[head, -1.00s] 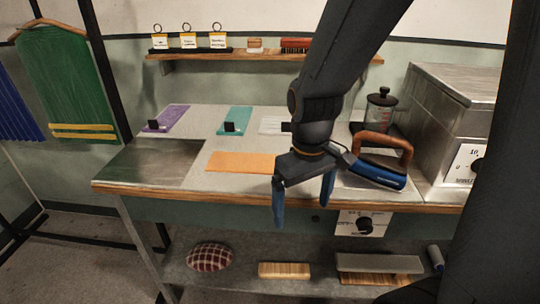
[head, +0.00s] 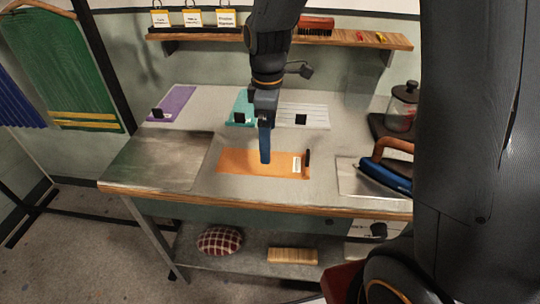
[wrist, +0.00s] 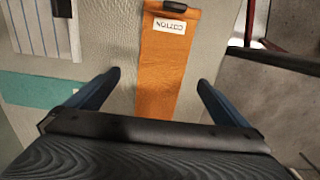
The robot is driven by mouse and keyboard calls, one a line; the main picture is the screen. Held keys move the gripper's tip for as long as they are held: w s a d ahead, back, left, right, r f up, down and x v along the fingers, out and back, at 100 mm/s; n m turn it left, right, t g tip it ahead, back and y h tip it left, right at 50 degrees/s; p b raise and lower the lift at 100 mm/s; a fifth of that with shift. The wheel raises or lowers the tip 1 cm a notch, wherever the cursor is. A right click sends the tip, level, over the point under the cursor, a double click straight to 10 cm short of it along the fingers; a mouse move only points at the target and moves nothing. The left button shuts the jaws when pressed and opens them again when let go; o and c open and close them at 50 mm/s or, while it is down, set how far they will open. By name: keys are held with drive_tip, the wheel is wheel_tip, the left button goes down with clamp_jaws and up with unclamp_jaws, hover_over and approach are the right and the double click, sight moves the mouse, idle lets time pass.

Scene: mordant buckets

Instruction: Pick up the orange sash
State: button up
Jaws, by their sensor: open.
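The orange sash (head: 250,163) lies flat on the worktable, long side left to right in the head view. A white label and a small dark clip are at its right end. In the wrist view the orange sash (wrist: 165,68) runs away between the fingers, with its label reading upside down. My gripper (head: 265,158) is above the sash, pointing down, and appears apart from it. In the wrist view my gripper (wrist: 158,80) is open, with one blue finger on each side of the sash and nothing between them but the view of the cloth below.
A purple strip (head: 172,103), a teal strip (head: 241,103) and a white striped cloth (head: 305,114) lie behind the sash. A bare metal panel (head: 160,160) is at left. A shelf (head: 350,39) runs along the wall.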

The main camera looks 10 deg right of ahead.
sight(272, 162)
drive_tip(key=shift+s+d+f, duration=0.1)
drive_tip(key=shift+d+f, duration=0.05)
drive_tip(key=shift+f, duration=0.3)
drive_tip(key=shift+s+d+f, duration=0.1)
drive_tip(key=shift+d+f, duration=0.05)
drive_tip(key=shift+f, duration=0.3)
drive_tip(key=shift+s+d+f+p, duration=0.15)
drive_tip(key=shift+f+p, duration=0.85)
drive_tip(key=shift+f, duration=1.4)
drive_tip(key=c, duration=1.3)
drive_tip(key=shift+o, duration=0.2)
